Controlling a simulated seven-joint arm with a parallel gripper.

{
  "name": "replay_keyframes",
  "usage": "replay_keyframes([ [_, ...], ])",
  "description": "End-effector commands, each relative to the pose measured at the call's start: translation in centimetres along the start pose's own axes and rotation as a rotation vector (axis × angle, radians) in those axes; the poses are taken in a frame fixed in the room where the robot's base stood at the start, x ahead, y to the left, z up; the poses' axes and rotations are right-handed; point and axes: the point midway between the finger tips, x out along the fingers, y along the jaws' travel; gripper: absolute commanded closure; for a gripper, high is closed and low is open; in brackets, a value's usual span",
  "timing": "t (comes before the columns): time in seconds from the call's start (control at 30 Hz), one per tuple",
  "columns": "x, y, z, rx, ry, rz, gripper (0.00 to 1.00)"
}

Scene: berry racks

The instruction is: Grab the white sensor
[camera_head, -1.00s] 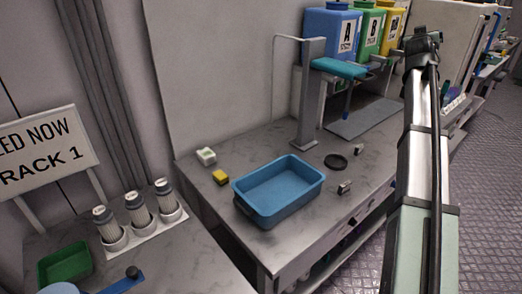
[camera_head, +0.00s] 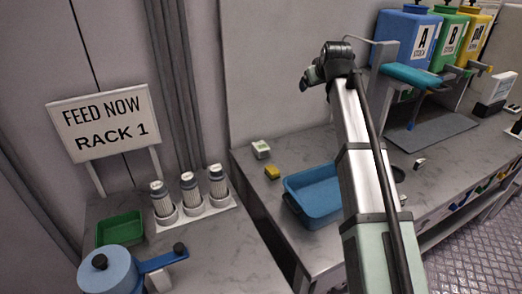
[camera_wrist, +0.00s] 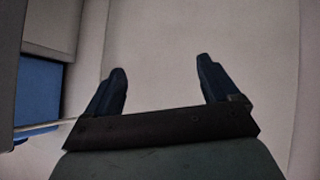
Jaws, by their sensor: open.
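A small white box-shaped device (camera_head: 261,149), which looks like the white sensor, sits on the grey bench near its back left corner in the head view. My gripper (camera_head: 308,78) is raised above the bench, up and to the right of the white device in the picture, and apart from it. In the wrist view my gripper (camera_wrist: 161,66) has its two dark fingers spread with nothing between them. The wrist view shows a pale wall behind the fingers; the white device is not in it.
A small yellow block (camera_head: 272,173) lies just in front of the white device. A blue bin (camera_head: 312,207), partly behind my arm, stands to the right. Three capped cylinders (camera_head: 190,195), a green tray (camera_head: 120,230) and a blue pot (camera_head: 110,270) are on the left bench.

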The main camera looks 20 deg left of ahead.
Motion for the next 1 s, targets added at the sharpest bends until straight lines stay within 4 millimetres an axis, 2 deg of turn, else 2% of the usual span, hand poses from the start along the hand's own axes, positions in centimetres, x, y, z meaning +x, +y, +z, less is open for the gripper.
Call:
replay_keyframes([
  [0.03, 2.2, -3.7, 0.2, -0.016, -0.056, -0.068, 0.12],
  [0.1, 4.9, -7.8, 1.2, -0.026, -0.142, -0.146, 0.12],
  [0.2, 7.9, -12.1, 2.8, -0.031, -0.247, -0.220, 0.12],
  [0.33, 10.5, -15.7, 4.6, -0.030, -0.351, -0.278, 0.12],
  [0.5, 12.1, -18.0, 6.0, -0.027, -0.419, -0.310, 0.12],
  [0.67, 13.4, -18.7, 6.8, -0.027, -0.432, -0.315, 0.12],
  [1.0, 18.2, -20.2, 9.0, -0.027, -0.430, -0.313, 0.12],
])
